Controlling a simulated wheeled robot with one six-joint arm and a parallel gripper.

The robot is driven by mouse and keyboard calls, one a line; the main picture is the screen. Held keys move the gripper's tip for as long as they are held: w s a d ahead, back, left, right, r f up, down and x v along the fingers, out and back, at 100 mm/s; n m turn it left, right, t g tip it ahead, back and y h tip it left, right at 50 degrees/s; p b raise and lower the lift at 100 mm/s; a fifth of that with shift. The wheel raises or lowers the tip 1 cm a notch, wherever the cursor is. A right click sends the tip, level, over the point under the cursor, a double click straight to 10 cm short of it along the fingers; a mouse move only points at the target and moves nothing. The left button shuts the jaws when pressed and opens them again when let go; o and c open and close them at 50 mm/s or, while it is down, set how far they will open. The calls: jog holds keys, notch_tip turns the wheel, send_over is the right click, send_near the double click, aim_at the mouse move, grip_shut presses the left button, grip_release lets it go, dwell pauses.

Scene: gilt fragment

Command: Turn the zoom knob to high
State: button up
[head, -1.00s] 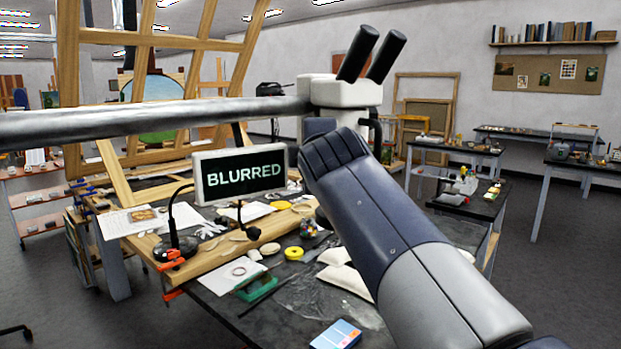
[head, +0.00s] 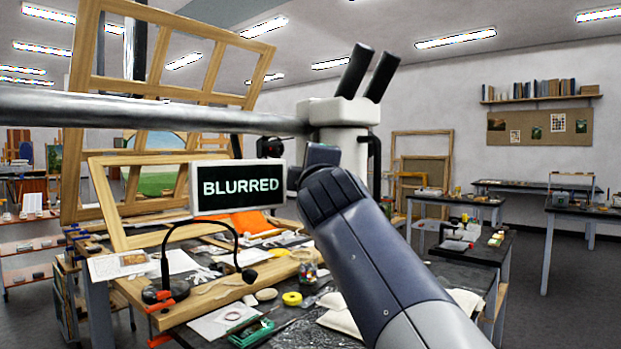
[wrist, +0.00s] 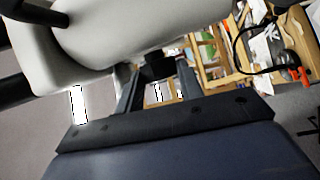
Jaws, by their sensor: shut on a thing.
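The white microscope head (head: 338,112) with two black eyepieces sits on a long grey boom in the head view. Its pale body (wrist: 95,45) fills the upper left of the wrist view. A small black zoom knob (wrist: 157,67) shows under that body, between the fingers of my gripper (wrist: 157,77), which is shut on it. In the head view my arm hides the fingers and the knob. A screen (head: 237,187) left of the microscope reads "BLURRED". The knob's setting cannot be read.
The boom (head: 150,108) crosses the left of the head view. Below are a cluttered workbench, a black lamp (head: 205,235) and a wooden frame (head: 125,205). Other tables (head: 455,203) stand to the right, with open floor between.

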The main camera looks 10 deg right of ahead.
jog(key=shift+f, duration=0.1)
jog(key=o, duration=1)
jog(key=s, duration=0.3)
jog(key=s+a+b, duration=0.1)
jog(key=s, duration=0.3)
jog(key=s+f, duration=0.1)
jog(key=s, duration=0.2)
jog(key=shift+s+a+f+b, duration=0.1)
jog(key=shift+s+a+b, duration=0.05)
jog(key=shift+s+b, duration=0.2)
jog(key=shift+w, duration=0.15)
jog(key=w, duration=0.3)
jog(key=w+d+r+p, duration=0.1)
jog(key=w, duration=0.3)
jog(key=w+p, duration=0.1)
jog(key=w, duration=0.2)
jog(key=shift+w+d+r, duration=0.15)
jog(key=shift+w+r, duration=0.05)
jog(key=shift+r, duration=0.05)
jog(key=shift+f, duration=0.2)
